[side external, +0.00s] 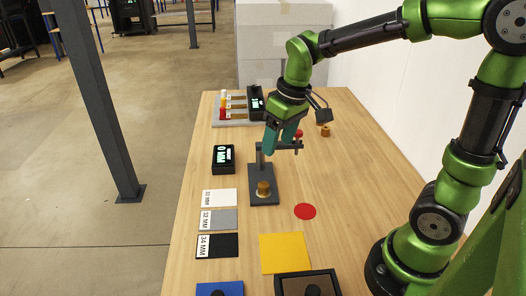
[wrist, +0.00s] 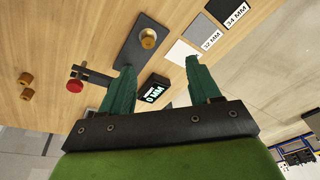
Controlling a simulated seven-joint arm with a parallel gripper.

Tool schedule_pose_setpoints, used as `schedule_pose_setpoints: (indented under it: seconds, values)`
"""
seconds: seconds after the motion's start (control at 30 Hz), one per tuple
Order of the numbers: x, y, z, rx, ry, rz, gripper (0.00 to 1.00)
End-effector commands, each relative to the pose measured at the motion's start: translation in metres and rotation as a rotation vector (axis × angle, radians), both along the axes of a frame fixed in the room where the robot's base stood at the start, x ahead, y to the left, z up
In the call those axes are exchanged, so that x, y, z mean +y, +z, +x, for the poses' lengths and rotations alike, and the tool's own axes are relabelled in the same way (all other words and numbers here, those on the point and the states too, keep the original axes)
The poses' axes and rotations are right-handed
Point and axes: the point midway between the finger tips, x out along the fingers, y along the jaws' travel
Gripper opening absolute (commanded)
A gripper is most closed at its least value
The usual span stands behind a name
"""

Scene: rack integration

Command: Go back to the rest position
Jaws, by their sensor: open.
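My gripper (side external: 281,137) is at the end of my green arm, raised over the wooden table beside the upright of a dark measuring stand. In the wrist view its two teal fingers (wrist: 155,90) are spread apart with nothing between them. The stand (side external: 263,190) has a dark base plate, and a brass part (side external: 263,188) sits on that base. The brass part also shows in the wrist view (wrist: 148,38). A red knob (wrist: 74,84) is on the stand's arm. A small black display (side external: 223,158) reading in MM stands left of the stand.
White, grey and black cards (side external: 217,246) with MM labels lie along the left table edge. A red disc (side external: 305,211), yellow square (side external: 285,253), blue square (side external: 220,289) and dark tray (side external: 282,278) are nearer. Loose brass parts (side external: 325,131) and a rack (side external: 231,119) are farther back.

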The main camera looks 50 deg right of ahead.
Motion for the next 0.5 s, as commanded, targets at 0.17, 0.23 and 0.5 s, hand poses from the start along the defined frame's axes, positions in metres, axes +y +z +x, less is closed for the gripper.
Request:
schedule_pose_setpoints:
  seconds: [0.17, 0.23, 0.5]
  values:
    - [0.011, 0.021, -0.048, -0.151, -0.209, 0.103, 0.62]
    - [0.014, 0.026, -0.066, -0.207, -0.273, 0.147, 0.62]
    - [0.022, 0.038, -0.105, -0.354, -0.335, 0.236, 0.62]
